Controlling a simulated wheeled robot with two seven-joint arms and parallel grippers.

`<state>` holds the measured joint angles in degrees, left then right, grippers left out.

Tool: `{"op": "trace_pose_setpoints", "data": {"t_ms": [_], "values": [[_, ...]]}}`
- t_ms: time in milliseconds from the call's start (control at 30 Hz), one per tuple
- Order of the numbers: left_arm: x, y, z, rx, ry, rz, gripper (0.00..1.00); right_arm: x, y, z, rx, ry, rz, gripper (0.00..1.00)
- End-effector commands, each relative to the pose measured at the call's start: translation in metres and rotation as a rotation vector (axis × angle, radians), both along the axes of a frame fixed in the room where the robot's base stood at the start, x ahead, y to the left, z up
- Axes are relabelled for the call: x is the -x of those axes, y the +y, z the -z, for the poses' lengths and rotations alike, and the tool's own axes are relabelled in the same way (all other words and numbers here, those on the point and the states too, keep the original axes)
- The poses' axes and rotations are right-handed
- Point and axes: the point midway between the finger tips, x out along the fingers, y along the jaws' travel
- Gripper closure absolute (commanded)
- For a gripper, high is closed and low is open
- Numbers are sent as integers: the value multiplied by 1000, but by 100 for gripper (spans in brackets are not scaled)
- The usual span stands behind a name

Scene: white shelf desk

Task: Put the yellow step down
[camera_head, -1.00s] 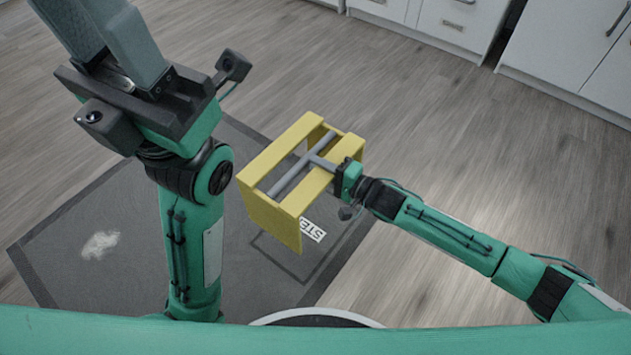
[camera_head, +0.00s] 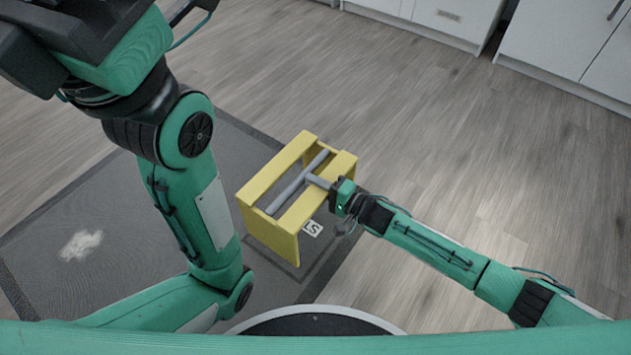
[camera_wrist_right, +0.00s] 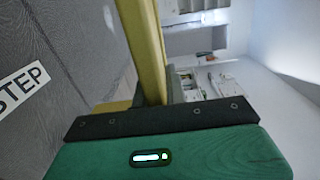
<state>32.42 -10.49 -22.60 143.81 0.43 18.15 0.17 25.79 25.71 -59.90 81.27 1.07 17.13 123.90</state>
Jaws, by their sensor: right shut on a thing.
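The yellow step (camera_head: 277,238) is in the middle of the head view, with grey bars across its open frame. My right gripper (camera_head: 322,183) is shut on it at its right side. The step appears over the dark mat, but I cannot tell the gap beneath it. In the right wrist view a yellow panel of the step (camera_wrist_right: 145,45) runs up from my right gripper (camera_wrist_right: 165,92). A white label reading STEP (camera_wrist_right: 20,88) lies on the mat, partly hidden by the step in the head view. My left gripper's dark body (camera_head: 70,25) is cut off at the top left, fingers out of frame.
The dark mat (camera_head: 150,225) has an outlined area beneath the step and a pale smudge at left. Wooden floor (camera_head: 450,150) is clear to the right and behind. White cabinets (camera_head: 560,45) stand at the back.

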Motion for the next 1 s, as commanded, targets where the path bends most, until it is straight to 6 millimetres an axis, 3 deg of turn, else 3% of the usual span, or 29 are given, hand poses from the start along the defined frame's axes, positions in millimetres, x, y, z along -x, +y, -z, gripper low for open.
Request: {"op": "trace_pose_setpoints", "data": {"t_ms": [267,700,733,833,1000], "values": [[4,-1,20,6,-6,-1,63,0,1,32,-6,-3,-2,100],[7,-1,15,14,-15,7,63,0,1,35,-6,-3,-2,100],[7,-1,16,14,-15,7,63,0,0,39,0,1,-1,83],[7,-1,16,13,-14,6,63,0,0,39,0,1,-1,65],[6,-1,16,12,-14,6,63,0,0,39,0,1,0,65]]}}
